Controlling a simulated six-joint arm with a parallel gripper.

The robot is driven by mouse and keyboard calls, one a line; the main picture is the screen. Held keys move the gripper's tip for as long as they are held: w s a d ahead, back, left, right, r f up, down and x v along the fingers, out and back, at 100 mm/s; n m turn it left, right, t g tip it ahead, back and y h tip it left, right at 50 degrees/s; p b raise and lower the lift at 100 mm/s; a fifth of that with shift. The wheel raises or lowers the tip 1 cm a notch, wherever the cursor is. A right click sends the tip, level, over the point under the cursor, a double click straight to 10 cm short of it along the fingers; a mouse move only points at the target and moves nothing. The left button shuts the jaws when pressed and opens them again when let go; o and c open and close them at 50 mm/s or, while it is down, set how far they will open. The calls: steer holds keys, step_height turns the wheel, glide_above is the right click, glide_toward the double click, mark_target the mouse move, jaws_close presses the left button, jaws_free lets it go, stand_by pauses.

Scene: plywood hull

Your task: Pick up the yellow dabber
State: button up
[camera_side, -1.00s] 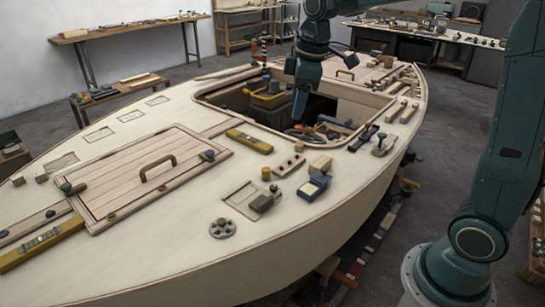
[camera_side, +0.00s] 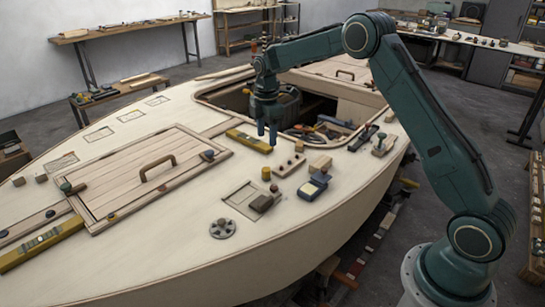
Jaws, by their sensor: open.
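A small yellow cylinder (camera_side: 266,173), which looks like the yellow dabber, stands upright on the pale plywood deck (camera_side: 180,240), just in front of the cockpit opening. My gripper (camera_side: 267,138) points down above the deck, behind and above the yellow cylinder in the picture, and apart from it. Its two fingers are spread with nothing between them. The fingers overlap the right end of a yellow level (camera_side: 243,138) in this view.
A dark brown block (camera_side: 262,203) lies in front. A hatch with a handle (camera_side: 156,167) is left. Bare deck surrounds the dark knob (camera_side: 222,228).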

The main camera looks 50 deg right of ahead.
mark_target(266, 169)
steer(key=f, duration=0.9)
steer(key=shift+w+d+f, duration=0.1)
steer(key=shift+w+d, duration=0.05)
steer(key=shift+w, duration=0.05)
steer(key=shift+f, duration=0.25)
steer(key=shift+w+f, duration=0.2)
steer(key=shift+f, duration=2.4)
steer(key=c, duration=1.1)
